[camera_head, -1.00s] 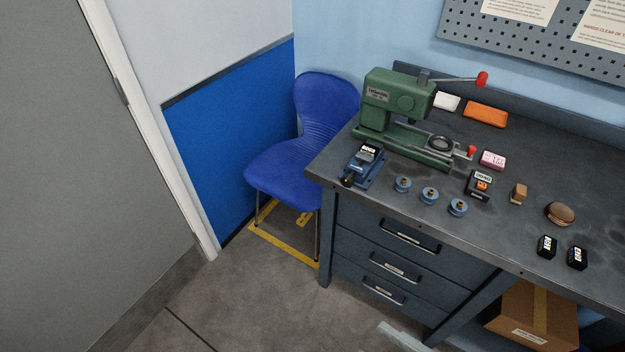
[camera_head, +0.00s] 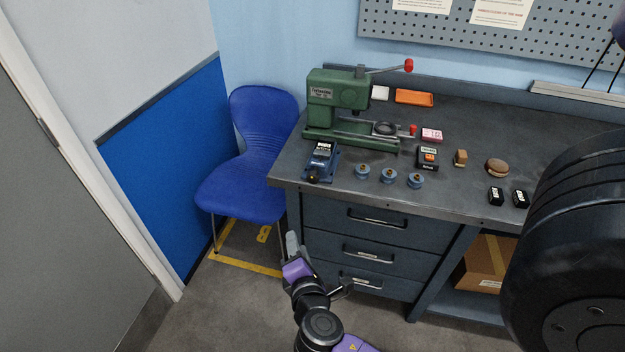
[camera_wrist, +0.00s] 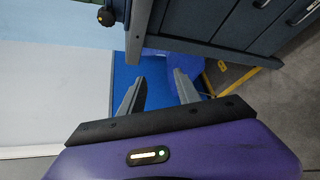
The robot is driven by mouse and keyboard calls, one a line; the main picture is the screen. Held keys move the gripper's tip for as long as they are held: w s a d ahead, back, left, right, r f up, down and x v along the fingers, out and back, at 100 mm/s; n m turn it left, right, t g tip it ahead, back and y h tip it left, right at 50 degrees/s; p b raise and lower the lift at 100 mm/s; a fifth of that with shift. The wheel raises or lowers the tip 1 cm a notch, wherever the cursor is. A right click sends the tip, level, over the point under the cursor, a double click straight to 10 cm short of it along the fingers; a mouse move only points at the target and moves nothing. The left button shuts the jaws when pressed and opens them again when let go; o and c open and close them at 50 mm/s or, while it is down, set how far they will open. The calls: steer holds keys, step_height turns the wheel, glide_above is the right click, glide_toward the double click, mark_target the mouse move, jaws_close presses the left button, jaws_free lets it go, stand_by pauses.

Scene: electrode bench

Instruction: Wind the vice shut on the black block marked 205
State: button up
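The blue vice (camera_head: 314,172) stands at the left front corner of the bench. A black block with a white label (camera_head: 324,147) sits at its jaws; I cannot read the number or tell how tightly the jaws meet it. The vice's dark handle knob (camera_head: 313,179) faces the front edge and shows at the top left of the wrist view (camera_wrist: 106,17). My gripper (camera_head: 291,238) is below the bench top, in front of the drawers' left side. In the wrist view my gripper (camera_wrist: 160,75) has its fingers apart with nothing between them.
The bench edge (camera_wrist: 140,30) lies close to my gripper. A green press (camera_head: 335,105) stands behind the vice, and several blue round pieces (camera_head: 388,176) sit to its right. Two black labelled blocks (camera_head: 496,197) (camera_head: 520,199) lie farther right. A blue chair (camera_head: 250,150) stands left.

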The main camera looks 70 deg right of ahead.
mark_target(313, 180)
steer(key=d+r+g+h, duration=0.1)
steer(key=d+r, duration=0.1)
steer(key=d, duration=0.3)
steer(key=w+d+r+g+h, duration=0.1)
steer(key=d+r+g+h, duration=0.1)
steer(key=d, duration=0.3)
steer(key=d+r+g+h, duration=0.1)
steer(key=d+r+h, duration=0.1)
steer(key=d+r, duration=0.2)
steer(key=shift+w+d+p, duration=0.3)
steer(key=shift+d+p, duration=0.1)
steer(key=shift+d, duration=0.15)
steer(key=shift+x, duration=0.75)
steer(key=shift+f, duration=0.1)
steer(key=shift+c, duration=0.5)
jaws_close()
